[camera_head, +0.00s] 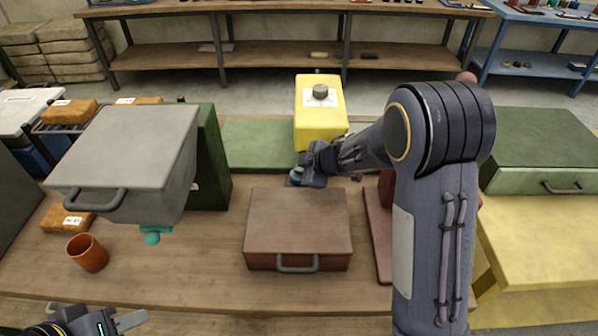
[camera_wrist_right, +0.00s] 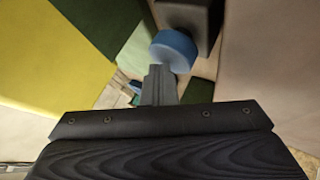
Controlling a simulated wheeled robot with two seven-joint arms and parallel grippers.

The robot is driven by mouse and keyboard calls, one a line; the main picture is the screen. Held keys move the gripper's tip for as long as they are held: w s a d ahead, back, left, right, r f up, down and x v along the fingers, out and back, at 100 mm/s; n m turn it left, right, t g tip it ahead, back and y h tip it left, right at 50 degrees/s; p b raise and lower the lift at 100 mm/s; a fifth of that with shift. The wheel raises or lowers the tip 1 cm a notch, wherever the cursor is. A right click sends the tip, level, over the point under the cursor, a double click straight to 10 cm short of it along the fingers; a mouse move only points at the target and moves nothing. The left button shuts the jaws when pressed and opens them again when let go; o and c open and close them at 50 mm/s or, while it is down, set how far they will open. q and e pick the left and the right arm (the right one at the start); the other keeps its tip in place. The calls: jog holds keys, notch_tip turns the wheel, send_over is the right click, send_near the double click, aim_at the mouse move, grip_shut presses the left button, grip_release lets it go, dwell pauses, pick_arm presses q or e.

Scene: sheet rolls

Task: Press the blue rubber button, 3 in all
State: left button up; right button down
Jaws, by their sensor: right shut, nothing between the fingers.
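The blue rubber button (camera_wrist_right: 175,50) is a round blue disc on a dark block (camera_wrist_right: 190,18) in the right wrist view. In the head view the button (camera_head: 296,174) is a small blue patch, partly hidden by my right gripper, behind the brown case. My right gripper (camera_head: 305,172) is shut and empty. In the wrist view its fingertips (camera_wrist_right: 158,70) overlap the button's lower edge; I cannot tell whether they touch it. My left gripper (camera_head: 130,320) is at the bottom left, partly cut off, away from the button.
A yellow box (camera_head: 306,128) with a dark knob stands behind my right gripper. A brown case (camera_head: 298,222) lies in front of it. A grey case (camera_head: 130,150), a green panel (camera_head: 208,160) and an orange cup (camera_head: 87,252) are at left. Bare tabletop lies between cup and brown case.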

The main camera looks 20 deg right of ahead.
jog(key=shift+f, duration=0.35)
jog(key=shift+r, duration=0.1)
dwell(0.4)
jog(key=shift+r+p, duration=1.25)
jog(key=shift+p, duration=0.15)
jog(key=shift+r, duration=0.1)
notch_tip(320, 180, up, 5)
jog(key=p, duration=0.5)
jog(key=shift+p, duration=0.4)
